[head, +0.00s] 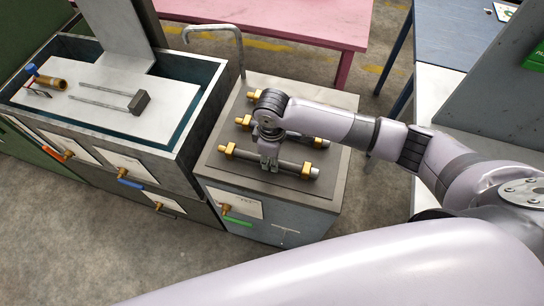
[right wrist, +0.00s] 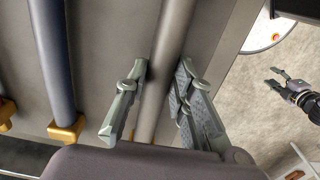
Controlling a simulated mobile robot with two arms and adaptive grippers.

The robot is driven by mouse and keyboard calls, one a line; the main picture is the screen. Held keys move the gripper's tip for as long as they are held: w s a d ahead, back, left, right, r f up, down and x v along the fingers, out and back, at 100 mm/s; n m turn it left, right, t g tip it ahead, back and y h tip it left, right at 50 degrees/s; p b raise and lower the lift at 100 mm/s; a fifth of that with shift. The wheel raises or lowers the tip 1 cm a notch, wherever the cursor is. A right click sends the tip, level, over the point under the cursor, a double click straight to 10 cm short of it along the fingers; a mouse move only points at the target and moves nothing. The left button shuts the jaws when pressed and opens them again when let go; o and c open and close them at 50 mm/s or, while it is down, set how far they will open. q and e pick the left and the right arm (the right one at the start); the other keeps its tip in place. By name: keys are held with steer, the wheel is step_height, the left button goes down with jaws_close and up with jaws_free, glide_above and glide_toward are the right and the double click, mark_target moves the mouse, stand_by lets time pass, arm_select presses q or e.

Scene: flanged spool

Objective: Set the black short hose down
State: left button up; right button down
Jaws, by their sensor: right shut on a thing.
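The black short hose (head: 291,167), a dark straight tube with brass-coloured ends, lies along the front of the grey cabinet top in the head view. My right gripper (head: 268,162) comes down over its middle and is shut on it. In the right wrist view the hose (right wrist: 172,40) runs between the two fingers of my right gripper (right wrist: 158,105). I cannot tell whether the hose touches the top or hangs just above it. My left gripper (right wrist: 279,78) shows small at the right of the right wrist view, its fingers apart and empty.
More brass-ended tubes lie behind on the same cabinet top (head: 335,98); one dark tube (right wrist: 52,60) is beside the held one. A sink unit (head: 198,105) with a white board adjoins on the left. A pink table (head: 290,22) stands behind. Floor shows between cabinet and tables.

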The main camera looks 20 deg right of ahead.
steer(key=shift+f, duration=0.1)
steer(key=c, duration=1.4)
jaws_free()
steer(key=shift+o, duration=0.2)
step_height(320, 180, up, 12)
steer(key=b, duration=0.2)
